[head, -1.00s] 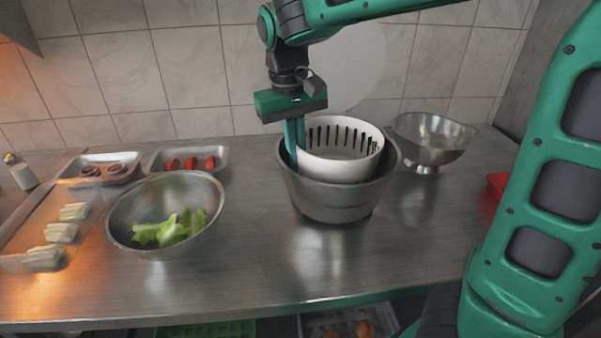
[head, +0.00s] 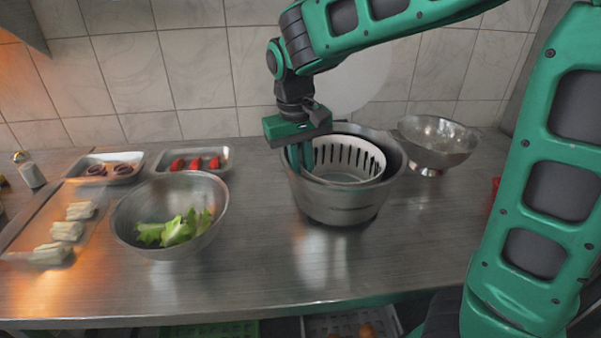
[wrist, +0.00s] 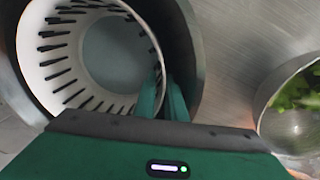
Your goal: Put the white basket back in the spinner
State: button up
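The white slotted basket (head: 352,154) sits low inside the grey metal spinner bowl (head: 338,207), its rim near the bowl's rim. In the wrist view the basket (wrist: 60,85) is open side up with an empty floor, and the spinner wall (wrist: 186,40) surrounds it. My gripper (head: 301,160) points down at the basket's left side. In the wrist view its fingers (wrist: 163,92) are close together, one on each side of the basket's wall, pinching it. The fingertips' lower ends are partly hidden by the basket and bowl.
A steel bowl with lettuce (head: 140,245) stands left of the spinner, and a steel colander (head: 437,145) stands close on its right. Trays of onion (head: 104,182) and tomato (head: 222,165) lie at the back left. The counter in front of the spinner is clear.

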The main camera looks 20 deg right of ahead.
notch_tip(320, 180, up, 12)
jog(key=a, duration=0.1)
dwell(0.6)
